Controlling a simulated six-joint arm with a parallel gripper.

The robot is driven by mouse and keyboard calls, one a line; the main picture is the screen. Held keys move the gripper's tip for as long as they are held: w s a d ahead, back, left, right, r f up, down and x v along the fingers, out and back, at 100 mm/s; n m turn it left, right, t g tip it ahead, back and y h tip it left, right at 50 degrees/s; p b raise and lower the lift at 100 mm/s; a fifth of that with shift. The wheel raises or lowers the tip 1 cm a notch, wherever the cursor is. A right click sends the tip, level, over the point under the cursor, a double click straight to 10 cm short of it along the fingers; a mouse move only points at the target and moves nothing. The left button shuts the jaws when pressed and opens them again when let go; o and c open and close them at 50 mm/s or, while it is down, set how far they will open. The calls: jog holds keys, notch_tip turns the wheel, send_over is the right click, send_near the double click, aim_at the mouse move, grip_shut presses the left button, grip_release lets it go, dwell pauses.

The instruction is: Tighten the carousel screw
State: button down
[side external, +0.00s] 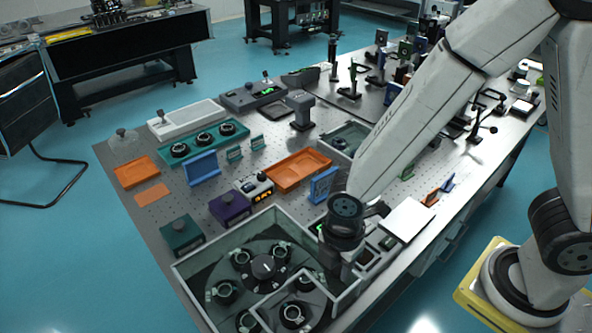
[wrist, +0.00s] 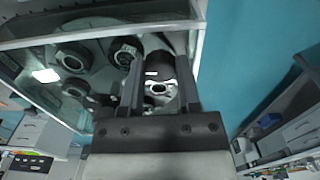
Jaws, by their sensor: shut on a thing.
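The carousel (side external: 262,268) is a dark round disc with several ring-shaped mounts, inside a glass-walled enclosure (side external: 190,283) at the table's near end. My gripper (side external: 335,265) points down at the enclosure's right side; its fingertips are hard to make out there. In the wrist view, my gripper (wrist: 159,72) is shut on a dark cylindrical part with a pale metal ring (wrist: 160,88) between its two fingers. I cannot tell whether this part is the carousel screw. Other carousel mounts (wrist: 73,57) show to the left of the fingers.
The enclosure wall (wrist: 100,38) passes close by my fingers. A white plate (side external: 407,220) lies to the right of my gripper. Orange trays (side external: 297,170), a purple box (side external: 230,208) and a green box (side external: 181,234) stand behind the enclosure. Bare table shows between them.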

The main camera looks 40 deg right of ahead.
aim_at(337, 267)
jog(key=shift+n, duration=0.6)
jog(key=shift+c, duration=1.6)
grip_release()
jog(key=shift+r, duration=0.2)
jog(key=shift+r, duration=3.75)
